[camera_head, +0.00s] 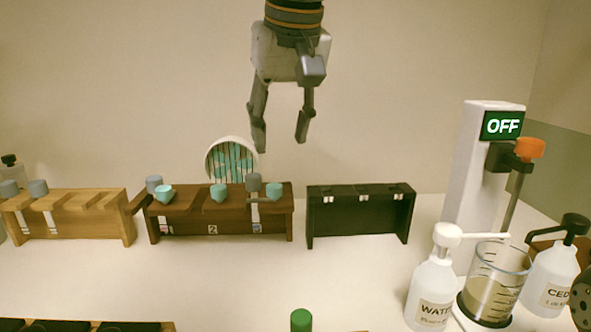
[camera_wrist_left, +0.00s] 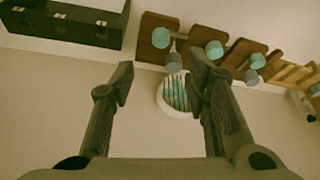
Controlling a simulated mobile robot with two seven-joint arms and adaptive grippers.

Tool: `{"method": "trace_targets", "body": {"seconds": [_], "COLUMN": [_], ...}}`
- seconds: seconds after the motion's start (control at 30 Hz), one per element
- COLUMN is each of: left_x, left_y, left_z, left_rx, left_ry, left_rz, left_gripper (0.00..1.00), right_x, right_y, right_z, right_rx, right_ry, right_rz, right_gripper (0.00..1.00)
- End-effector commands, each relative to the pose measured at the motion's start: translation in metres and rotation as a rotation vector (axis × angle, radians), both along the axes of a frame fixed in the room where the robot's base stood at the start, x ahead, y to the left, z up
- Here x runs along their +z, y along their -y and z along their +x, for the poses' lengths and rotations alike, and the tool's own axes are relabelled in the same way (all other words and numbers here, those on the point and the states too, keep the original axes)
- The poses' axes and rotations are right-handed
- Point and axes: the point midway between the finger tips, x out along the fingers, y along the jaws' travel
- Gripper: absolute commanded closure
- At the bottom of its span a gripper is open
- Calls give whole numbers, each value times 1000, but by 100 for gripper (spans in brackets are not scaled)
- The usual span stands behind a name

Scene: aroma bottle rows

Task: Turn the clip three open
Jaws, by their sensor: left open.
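The dark brown rack (camera_head: 185,222) has three numbered slots with teal knobs. Clip three is at its right end, with a teal knob (camera_head: 275,190) beside a grey-capped bottle (camera_head: 253,182) above the label 3. In the left wrist view the same teal knob (camera_wrist_left: 160,37) and grey cap (camera_wrist_left: 173,62) show ahead, between the fingers. My left gripper (camera_head: 281,143) is open and empty. It points down in the air, above the rack's right end in the picture, and touches nothing. My right gripper is not in view.
A black rack (camera_head: 360,228) stands to the right and a light wooden rack (camera_head: 85,228) to the left. A round white holder (camera_head: 208,160) is behind the brown rack. A white stand (camera_head: 475,165), beaker (camera_head: 495,290) and pump bottles (camera_head: 433,285) stand at right.

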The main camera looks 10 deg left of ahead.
Motion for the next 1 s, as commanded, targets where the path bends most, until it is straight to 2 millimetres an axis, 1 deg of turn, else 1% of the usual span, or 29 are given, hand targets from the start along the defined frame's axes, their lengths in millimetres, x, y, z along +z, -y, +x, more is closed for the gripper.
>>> {"method": "trace_targets", "body": {"seconds": [0.03, 0.2, 0.33, 0.4, 0.5, 0.77, 0.8, 0.87, 0.9, 0.93, 0.97, 1.0], "left_x": [-13, -55, -79, -87, -94, -96, -96, -96, -96, -96, -96, -96], "left_y": [-3, -12, -17, -18, -20, -20, -20, -20, -20, -20, -20, -20], "left_z": [3, 18, 27, 30, 33, 34, 34, 34, 34, 34, 34, 34], "left_rx": [0, -1, -1, 0, -1, -1, -1, -1, -1, -1, -1, -1], "left_ry": [-7, -7, -6, -4, -2, -2, -2, -2, -2, -2, -2, -2], "left_rz": [-2, -1, -2, -1, -1, -1, -1, -1, -1, -1, -1, -1], "left_gripper": [57, 57, 57, 57, 57, 57, 67, 80, 89, 96, 100, 100], "right_x": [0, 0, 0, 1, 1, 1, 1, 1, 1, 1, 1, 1], "right_y": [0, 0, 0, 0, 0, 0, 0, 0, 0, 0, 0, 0], "right_z": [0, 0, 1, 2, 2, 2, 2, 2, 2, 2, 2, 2], "right_rx": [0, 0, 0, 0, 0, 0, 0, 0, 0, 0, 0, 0], "right_ry": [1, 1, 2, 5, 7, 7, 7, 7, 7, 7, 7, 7], "right_rz": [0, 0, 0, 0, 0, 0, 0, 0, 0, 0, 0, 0], "right_gripper": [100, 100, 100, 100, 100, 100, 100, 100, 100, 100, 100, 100]}}
